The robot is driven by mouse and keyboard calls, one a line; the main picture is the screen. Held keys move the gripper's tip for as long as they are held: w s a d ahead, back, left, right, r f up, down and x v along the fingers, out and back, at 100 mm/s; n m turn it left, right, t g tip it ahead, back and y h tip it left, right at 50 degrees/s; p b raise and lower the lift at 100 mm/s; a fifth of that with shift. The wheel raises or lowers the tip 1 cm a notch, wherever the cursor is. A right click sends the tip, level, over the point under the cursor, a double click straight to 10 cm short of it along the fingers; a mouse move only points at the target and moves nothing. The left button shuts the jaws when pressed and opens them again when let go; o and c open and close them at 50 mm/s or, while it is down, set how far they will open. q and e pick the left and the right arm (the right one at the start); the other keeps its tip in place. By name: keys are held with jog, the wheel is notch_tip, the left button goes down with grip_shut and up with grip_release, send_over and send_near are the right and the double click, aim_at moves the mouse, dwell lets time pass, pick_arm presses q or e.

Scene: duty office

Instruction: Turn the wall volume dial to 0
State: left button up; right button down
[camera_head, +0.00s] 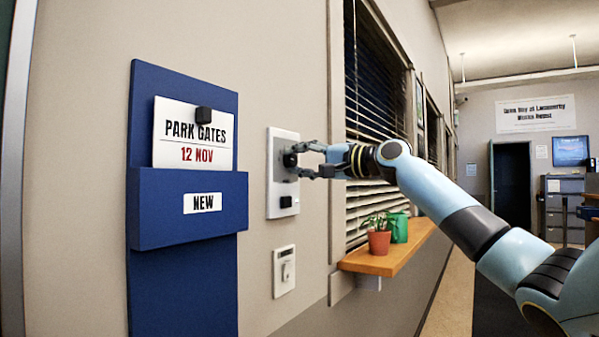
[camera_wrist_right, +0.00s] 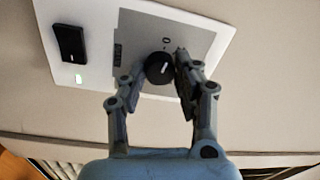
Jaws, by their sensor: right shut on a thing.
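The wall volume dial (camera_head: 289,159) is a black round knob on a white wall plate with a grey face (camera_head: 272,202). In the right wrist view the knob (camera_wrist_right: 158,70) carries a short white mark, and a small dark "0" is printed on the grey face close to it. My right gripper (camera_head: 306,160) reaches the plate from the right, its fingers (camera_wrist_right: 157,76) on either side of the knob and shut on it. The fingers hide part of the face around the knob. My left gripper is not in view.
A black block (camera_head: 286,202) sits low on the same plate, with a small green light beside it in the wrist view. A light switch (camera_head: 284,271) is below. A blue board (camera_head: 190,285) hangs left. A wooden sill (camera_head: 385,259) with a plant pot (camera_head: 379,242) and green can (camera_head: 399,228) juts out right.

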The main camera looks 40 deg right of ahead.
jog(key=shift+f+n+b, duration=0.2)
jog(key=shift+n+b, duration=0.3)
jog(key=shift+n, duration=0.4)
jog(key=c, duration=1)
grip_release()
jog(key=shift+r, duration=0.1)
jog(key=shift+o, duration=0.2)
jog(key=v, duration=0.7)
jog(key=shift+s, duration=0.25)
jog(key=shift+d, duration=0.1)
